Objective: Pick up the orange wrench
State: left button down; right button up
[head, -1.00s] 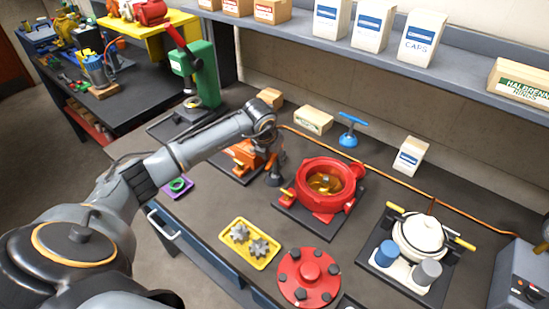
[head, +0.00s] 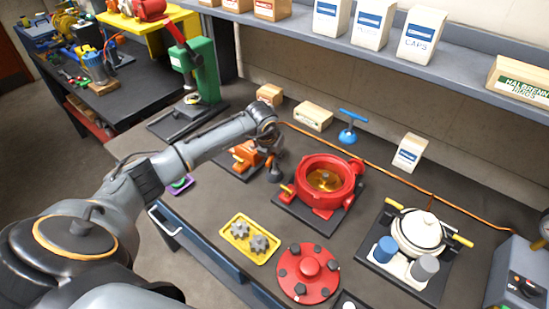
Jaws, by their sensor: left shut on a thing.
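My left arm reaches in from the left over the bench. Its gripper (head: 274,168) points down between an orange device (head: 246,153) on a dark plate and the red round housing (head: 327,181). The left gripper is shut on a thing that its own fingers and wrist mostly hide. Orange shows right beside the fingers, but I cannot separate a wrench from the orange device there. No orange wrench shows clearly anywhere else. My right gripper is not in view.
A yellow tray (head: 229,231) with grey gears and a red disc (head: 308,272) lie in front. A white pot (head: 420,233) stands right. A blue-handled valve (head: 348,133) and small boxes stand behind. An orange cable runs along the back under the shelf.

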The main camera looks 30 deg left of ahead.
pick_arm(q)
jog(key=shift+r, duration=0.1)
notch_tip(320, 180, up, 4)
jog(key=shift+f+p, duration=0.15)
jog(key=shift+p, duration=0.85)
jog(key=s+d+r+p, duration=0.3)
jog(key=s+d+r, duration=0.3)
jog(key=s+r, duration=0.3)
jog(key=s, duration=0.3)
jog(key=shift+s+p, duration=0.3)
jog(key=shift+s, duration=0.05)
